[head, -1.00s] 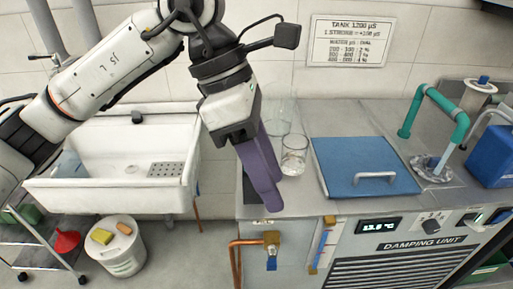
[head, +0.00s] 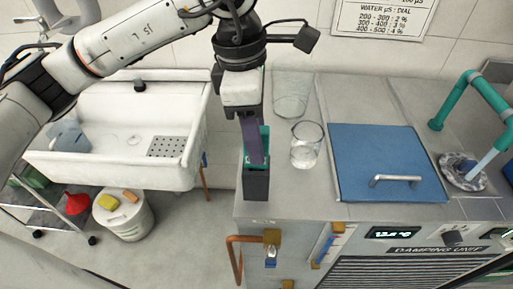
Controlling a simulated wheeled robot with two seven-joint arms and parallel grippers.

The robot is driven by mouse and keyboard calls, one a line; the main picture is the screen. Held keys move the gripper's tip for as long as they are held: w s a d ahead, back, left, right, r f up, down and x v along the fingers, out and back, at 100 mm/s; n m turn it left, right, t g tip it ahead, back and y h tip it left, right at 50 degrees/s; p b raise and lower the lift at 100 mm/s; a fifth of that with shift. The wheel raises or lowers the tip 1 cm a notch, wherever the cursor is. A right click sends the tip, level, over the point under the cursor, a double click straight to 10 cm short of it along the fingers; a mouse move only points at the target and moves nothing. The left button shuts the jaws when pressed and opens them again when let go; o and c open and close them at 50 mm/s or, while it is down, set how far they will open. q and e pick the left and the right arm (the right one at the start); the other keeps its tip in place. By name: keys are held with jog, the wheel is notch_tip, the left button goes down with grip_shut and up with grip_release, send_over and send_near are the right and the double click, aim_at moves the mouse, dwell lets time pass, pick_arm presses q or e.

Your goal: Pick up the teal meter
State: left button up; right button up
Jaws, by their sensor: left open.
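The teal meter (head: 265,142) stands upright in a dark grey holder (head: 256,186) at the left end of the grey counter. My left gripper (head: 256,158) comes down from above with its purple fingers pointing down at the meter. The fingers are open and overlap the meter in the head view, hiding much of it. Teal shows on both sides of the near finger. I cannot tell whether the fingers touch it. My right gripper is not in view.
A glass beaker (head: 306,146) stands close right of the meter, with a larger clear glass vessel (head: 290,95) behind. A blue lid (head: 385,160) with a handle lies further right. A white sink (head: 185,165) is to the left, across a gap.

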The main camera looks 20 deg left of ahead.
pick_arm(q)
jog(key=f, duration=0.3)
jog(key=shift+w+d+f, duration=0.1)
jog(key=shift+d, duration=0.15)
grip_shut()
